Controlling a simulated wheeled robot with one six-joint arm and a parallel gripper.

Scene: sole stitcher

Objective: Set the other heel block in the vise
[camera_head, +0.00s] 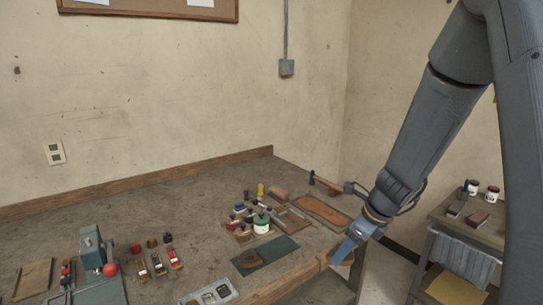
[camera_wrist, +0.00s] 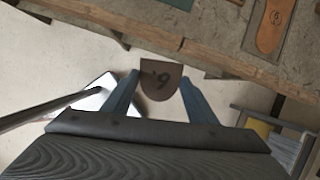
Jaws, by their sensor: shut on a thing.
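My gripper (camera_head: 346,250) is off the right end of the workbench, beside its front corner. In the wrist view my gripper (camera_wrist: 160,82) is shut on a brown heel block (camera_wrist: 160,92), D-shaped with a straight edge and a dark mark like a 9 or 6. The block is between the two blue fingers, over the floor and apart from the bench edge. A grey-green device with a red ball knob (camera_head: 110,269) stands at the bench's left; I cannot tell whether it is the vise. I cannot make out another heel block.
The workbench (camera_head: 205,259) holds a dark green mat (camera_head: 265,256), a grey tray (camera_head: 209,294), a cluster of bottles and jars, a hammer (camera_head: 325,184) and a tan sole-shaped piece (camera_head: 321,210). A side table (camera_head: 470,230) with two jars stands at right. Floor shows between them.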

